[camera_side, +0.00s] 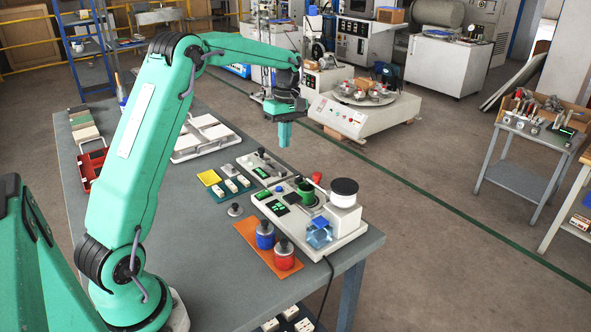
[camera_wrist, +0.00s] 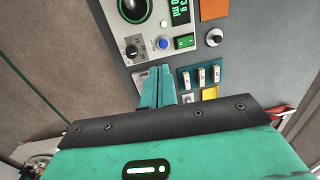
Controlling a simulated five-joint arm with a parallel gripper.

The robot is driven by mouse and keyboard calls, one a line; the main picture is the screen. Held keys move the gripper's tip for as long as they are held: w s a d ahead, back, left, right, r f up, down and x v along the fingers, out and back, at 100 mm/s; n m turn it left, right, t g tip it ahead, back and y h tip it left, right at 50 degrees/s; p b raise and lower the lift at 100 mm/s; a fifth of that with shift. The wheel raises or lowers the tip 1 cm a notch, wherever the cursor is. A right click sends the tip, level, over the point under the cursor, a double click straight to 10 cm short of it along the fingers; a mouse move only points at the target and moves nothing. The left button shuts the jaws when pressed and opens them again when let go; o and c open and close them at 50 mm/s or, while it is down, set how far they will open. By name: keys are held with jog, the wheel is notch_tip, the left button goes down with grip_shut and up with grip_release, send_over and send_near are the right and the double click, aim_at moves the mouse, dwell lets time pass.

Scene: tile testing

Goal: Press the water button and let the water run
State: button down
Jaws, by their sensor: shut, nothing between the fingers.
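A blue round button (camera_wrist: 163,43) sits on the light grey control panel (camera_wrist: 150,62) in the wrist view, between a black knob (camera_wrist: 131,51) and a green rocker switch (camera_wrist: 185,41). No running water can be made out. My gripper (camera_wrist: 155,72) is shut and empty, its fingertips just short of the panel edge in the picture. In the side view my gripper (camera_side: 284,146) points down, apparently above the far end of the light grey machine (camera_side: 345,222). The gap between fingertips and button cannot be judged.
Blue and red jars (camera_side: 284,260) stand on an orange mat (camera_side: 249,231). A yellow pad (camera_side: 209,177) and small white blocks (camera_side: 231,186) lie left of the machine. A white tray (camera_side: 183,155) is farther back. A black-lidded canister (camera_side: 344,187) stands on the machine.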

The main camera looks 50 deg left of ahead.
aim_at(280, 188)
jog(key=f, duration=0.4)
jog(key=s+f, duration=0.1)
jog(key=f, duration=0.8)
jog(key=shift+s+a, duration=0.1)
jog(key=shift+s, duration=0.25)
jog(key=shift+f, duration=0.15)
jog(key=shift+s+f, duration=0.15)
jog(key=shift+f, duration=0.9)
jog(key=shift+r, duration=0.15)
notch_tip(280, 188, up, 15)
jog(key=w, duration=0.2)
jog(key=shift+w+f, duration=0.15)
jog(key=shift+f, duration=0.05)
